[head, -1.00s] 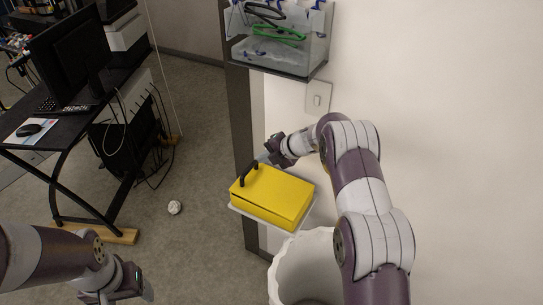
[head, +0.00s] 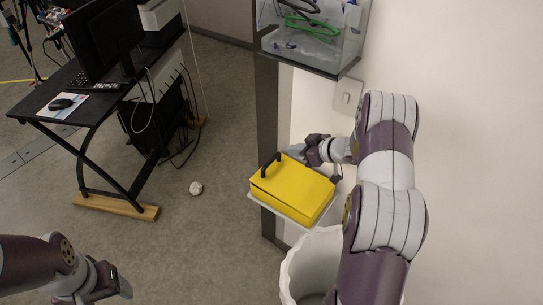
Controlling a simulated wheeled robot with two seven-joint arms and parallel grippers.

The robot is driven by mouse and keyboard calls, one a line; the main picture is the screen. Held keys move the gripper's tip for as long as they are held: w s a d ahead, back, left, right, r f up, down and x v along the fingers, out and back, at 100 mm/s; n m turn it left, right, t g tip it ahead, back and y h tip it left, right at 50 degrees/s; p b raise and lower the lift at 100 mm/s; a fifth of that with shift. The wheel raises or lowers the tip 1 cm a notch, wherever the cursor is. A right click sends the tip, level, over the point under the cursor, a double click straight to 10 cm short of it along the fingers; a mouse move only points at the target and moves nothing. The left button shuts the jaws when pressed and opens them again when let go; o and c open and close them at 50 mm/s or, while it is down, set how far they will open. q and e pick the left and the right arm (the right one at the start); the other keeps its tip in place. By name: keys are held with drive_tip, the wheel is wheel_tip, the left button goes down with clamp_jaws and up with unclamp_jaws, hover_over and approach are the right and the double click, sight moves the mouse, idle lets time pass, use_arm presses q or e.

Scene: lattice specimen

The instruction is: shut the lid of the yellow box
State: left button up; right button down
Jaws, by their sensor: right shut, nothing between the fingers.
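The yellow box (head: 292,190) sits on a small pale shelf (head: 262,203) beside the wall post. Its flat yellow lid lies down over the top, with a thin seam along the side; I cannot tell whether it is fully closed. A black handle (head: 270,163) stands at its left edge. My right gripper (head: 313,152) is shut and empty, just behind the box's far edge; whether it touches the box is unclear. My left gripper (head: 112,283) is low at the left, far from the box, and its finger opening is not clear.
A white bin (head: 312,268) with a wavy rim stands below the box. A clear container (head: 315,35) with cables is above it. A light switch (head: 347,94) is on the wall. A black desk (head: 85,105) stands left, with a crumpled white ball (head: 196,188) on open floor.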

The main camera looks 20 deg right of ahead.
hover_over(278, 173)
drive_tip(key=s, duration=0.1)
wheel_tip(278, 173, down, 3)
drive_tip(key=f, duration=0.1)
drive_tip(key=w+f, duration=0.1)
drive_tip(key=f, duration=0.1)
drive_tip(key=shift+f, duration=0.25)
drive_tip(key=shift+w+f, duration=0.1)
drive_tip(key=shift+f, duration=0.35)
drive_tip(key=shift+f, duration=0.1)
